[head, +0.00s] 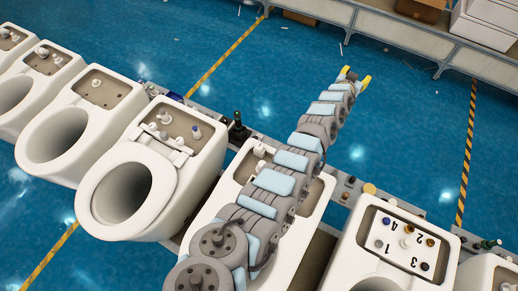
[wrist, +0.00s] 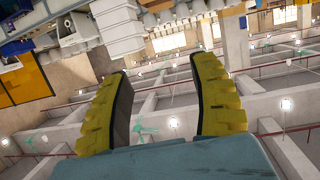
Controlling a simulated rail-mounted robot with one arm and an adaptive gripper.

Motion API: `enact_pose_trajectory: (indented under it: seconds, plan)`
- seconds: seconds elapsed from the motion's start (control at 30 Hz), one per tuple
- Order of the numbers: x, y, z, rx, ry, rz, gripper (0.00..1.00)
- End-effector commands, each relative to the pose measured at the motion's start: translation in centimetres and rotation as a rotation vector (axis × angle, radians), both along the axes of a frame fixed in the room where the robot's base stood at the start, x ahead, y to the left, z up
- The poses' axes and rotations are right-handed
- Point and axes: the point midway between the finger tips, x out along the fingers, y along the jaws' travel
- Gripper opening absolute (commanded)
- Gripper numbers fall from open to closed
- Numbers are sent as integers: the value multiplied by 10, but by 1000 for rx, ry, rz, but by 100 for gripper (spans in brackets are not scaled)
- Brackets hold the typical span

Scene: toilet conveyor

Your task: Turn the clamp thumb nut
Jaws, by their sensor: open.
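My gripper (head: 355,78) is at the far end of my raised arm in the head view, its yellow fingers apart. In the wrist view the two ridged yellow fingers of my gripper (wrist: 165,108) are open with nothing between them. I cannot make out the clamp thumb nut in either view. Small fittings sit in the open tank of the white toilet (head: 120,190) left of my arm. My arm hides much of the toilet (head: 225,200) beneath it. No toilet is close to the fingertips.
A toilet (head: 350,235) at the right carries a numbered panel (head: 410,242) with several small round parts. More toilets stand in the row at left. Knobs and bottles line the conveyor's far edge. Blue floor (head: 290,70) lies open beyond, before a grey bench (head: 400,32).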

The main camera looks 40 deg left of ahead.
Motion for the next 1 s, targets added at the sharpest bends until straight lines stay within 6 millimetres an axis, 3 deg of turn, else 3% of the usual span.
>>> enact_pose_trajectory:
  seconds: [0.27, 0.47, 0.67, 1.0]
  plan:
    - [-19, 22, -17, 66, 280, -151, 61]
    - [-63, 44, -37, 118, 510, -250, 61]
    - [-133, 77, -59, 158, 768, -328, 61]
    - [-281, 135, -79, 146, 1188, -403, 61]
